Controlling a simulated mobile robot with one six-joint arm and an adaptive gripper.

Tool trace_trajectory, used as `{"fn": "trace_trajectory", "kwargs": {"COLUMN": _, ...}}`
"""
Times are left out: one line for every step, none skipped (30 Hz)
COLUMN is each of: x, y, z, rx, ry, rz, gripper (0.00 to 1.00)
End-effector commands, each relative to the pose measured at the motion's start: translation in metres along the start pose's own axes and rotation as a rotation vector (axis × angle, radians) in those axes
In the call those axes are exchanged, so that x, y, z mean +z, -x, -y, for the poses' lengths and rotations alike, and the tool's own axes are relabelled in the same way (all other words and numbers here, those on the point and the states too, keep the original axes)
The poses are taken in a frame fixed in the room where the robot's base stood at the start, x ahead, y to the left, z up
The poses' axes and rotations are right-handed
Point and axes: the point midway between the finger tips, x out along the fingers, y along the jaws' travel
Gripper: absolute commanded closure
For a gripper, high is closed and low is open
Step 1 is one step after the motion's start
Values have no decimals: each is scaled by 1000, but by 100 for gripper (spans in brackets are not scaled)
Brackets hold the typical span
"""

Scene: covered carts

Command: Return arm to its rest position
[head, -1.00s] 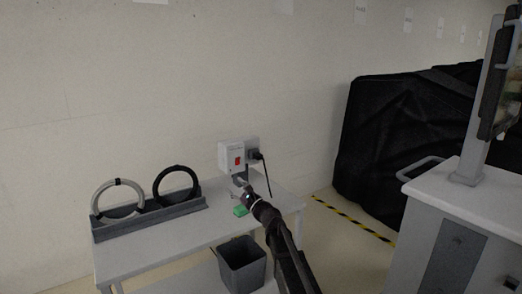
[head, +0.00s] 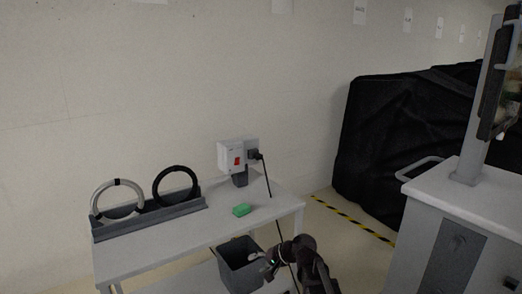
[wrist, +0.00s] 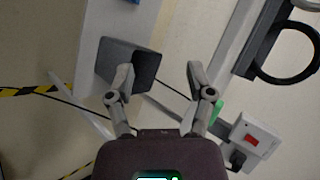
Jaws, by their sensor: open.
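My arm reaches in from the bottom of the head view, bent low in front of the table's right end. My gripper (head: 268,266) is beside the dark grey bin. In the wrist view my gripper (wrist: 164,78) shows two fingers spread apart with nothing between them. The left finger overlaps the grey bin (wrist: 112,60) in that picture. Whether it touches the bin cannot be told.
A white table (head: 150,252) carries a rack (head: 160,216) with two rings, a green block (head: 242,210) and a white box with a red switch (head: 231,158). The grey bin (head: 236,274) sits below. A cart (head: 455,215) stands right; a black-covered cart (head: 400,140) stands behind.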

Motion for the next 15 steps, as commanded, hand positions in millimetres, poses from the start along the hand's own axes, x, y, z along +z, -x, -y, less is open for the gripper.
{"fn": "trace_trajectory", "kwargs": {"x": 10, "y": 7, "z": -17, "rx": 62, "ry": 35, "rz": 6, "gripper": 31}}
{"fn": "trace_trajectory", "kwargs": {"x": 14, "y": 10, "z": -26, "rx": 101, "ry": 56, "rz": 9, "gripper": 31}}
{"fn": "trace_trajectory", "kwargs": {"x": 19, "y": 16, "z": -39, "rx": 151, "ry": 83, "rz": 16, "gripper": 31}}
{"fn": "trace_trajectory", "kwargs": {"x": 22, "y": 20, "z": -48, "rx": 190, "ry": 103, "rz": 22, "gripper": 31}}
{"fn": "trace_trajectory", "kwargs": {"x": 26, "y": 24, "z": -57, "rx": 229, "ry": 123, "rz": 27, "gripper": 31}}
{"fn": "trace_trajectory", "kwargs": {"x": 31, "y": 30, "z": -69, "rx": 281, "ry": 146, "rz": 37, "gripper": 31}}
{"fn": "trace_trajectory", "kwargs": {"x": 34, "y": 35, "z": -78, "rx": 320, "ry": 165, "rz": 43, "gripper": 31}}
{"fn": "trace_trajectory", "kwargs": {"x": 38, "y": 40, "z": -88, "rx": 359, "ry": 181, "rz": 51, "gripper": 31}}
{"fn": "trace_trajectory", "kwargs": {"x": 42, "y": 47, "z": -99, "rx": 410, "ry": 202, "rz": 62, "gripper": 31}}
{"fn": "trace_trajectory", "kwargs": {"x": 46, "y": 52, "z": -107, "rx": 447, "ry": 217, "rz": 70, "gripper": 31}}
{"fn": "trace_trajectory", "kwargs": {"x": 49, "y": 58, "z": -115, "rx": 483, "ry": 229, "rz": 77, "gripper": 31}}
{"fn": "trace_trajectory", "kwargs": {"x": 52, "y": 64, "z": -125, "rx": 526, "ry": 245, "rz": 88, "gripper": 31}}
{"fn": "trace_trajectory", "kwargs": {"x": 54, "y": 69, "z": -131, "rx": 555, "ry": 254, "rz": 95, "gripper": 31}}
{"fn": "trace_trajectory", "kwargs": {"x": 56, "y": 74, "z": -136, "rx": 582, "ry": 262, "rz": 102, "gripper": 31}}
{"fn": "trace_trajectory", "kwargs": {"x": 59, "y": 79, "z": -143, "rx": 616, "ry": 273, "rz": 110, "gripper": 31}}
